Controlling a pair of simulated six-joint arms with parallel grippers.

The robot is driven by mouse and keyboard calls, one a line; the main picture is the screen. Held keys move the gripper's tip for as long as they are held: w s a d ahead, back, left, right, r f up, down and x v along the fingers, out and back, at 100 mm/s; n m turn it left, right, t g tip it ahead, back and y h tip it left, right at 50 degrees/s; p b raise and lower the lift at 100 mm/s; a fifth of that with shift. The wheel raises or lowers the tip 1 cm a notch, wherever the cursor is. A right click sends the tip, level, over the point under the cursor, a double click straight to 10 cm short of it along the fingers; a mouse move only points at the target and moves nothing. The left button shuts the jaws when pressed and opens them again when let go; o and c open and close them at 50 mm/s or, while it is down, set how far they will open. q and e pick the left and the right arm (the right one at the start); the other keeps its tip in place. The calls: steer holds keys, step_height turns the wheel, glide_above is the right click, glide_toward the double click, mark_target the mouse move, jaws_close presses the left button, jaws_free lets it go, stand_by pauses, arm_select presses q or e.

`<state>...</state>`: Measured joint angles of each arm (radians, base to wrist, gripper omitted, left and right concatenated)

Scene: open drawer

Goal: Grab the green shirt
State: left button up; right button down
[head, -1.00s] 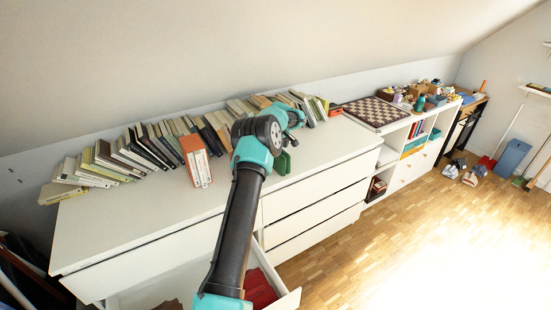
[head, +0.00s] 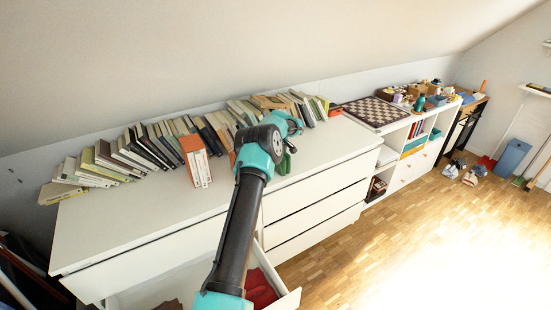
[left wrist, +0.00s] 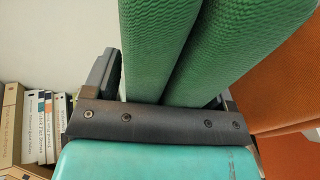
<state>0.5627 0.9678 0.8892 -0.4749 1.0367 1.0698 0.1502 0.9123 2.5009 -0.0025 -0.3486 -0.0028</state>
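My left arm reaches over the white dresser in the head view, and my left gripper (head: 289,150) is at its far end, small and partly hidden by the wrist. A dark green thing (head: 284,164) shows right below it; I cannot tell whether it is the shirt. In the left wrist view, two green ribbed shapes (left wrist: 195,50) fill the space between the dark side parts of my gripper. I cannot tell whether these are cloth folds, or whether the fingers close on them. My right gripper is not in view.
Books (head: 150,150) line the back of the dresser (head: 140,225). An open drawer below holds red cloth (head: 260,288). An orange surface (left wrist: 285,80) fills the right of the wrist view. A chessboard (head: 376,111) lies on the right-hand shelf. The dresser top's right side is clear.

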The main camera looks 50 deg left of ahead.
arm_select(q)
steer(key=c, duration=0.8)
steer(key=shift+r, duration=0.15)
steer(key=shift+r, duration=1.75)
steer(key=s+d, duration=0.3)
steer(key=d, duration=0.1)
steer(key=s+d+r, duration=0.1)
steer(key=s+d, duration=0.6)
steer(key=d, duration=0.1)
steer(key=shift+s+r, duration=0.15)
steer(key=shift+s, duration=0.15)
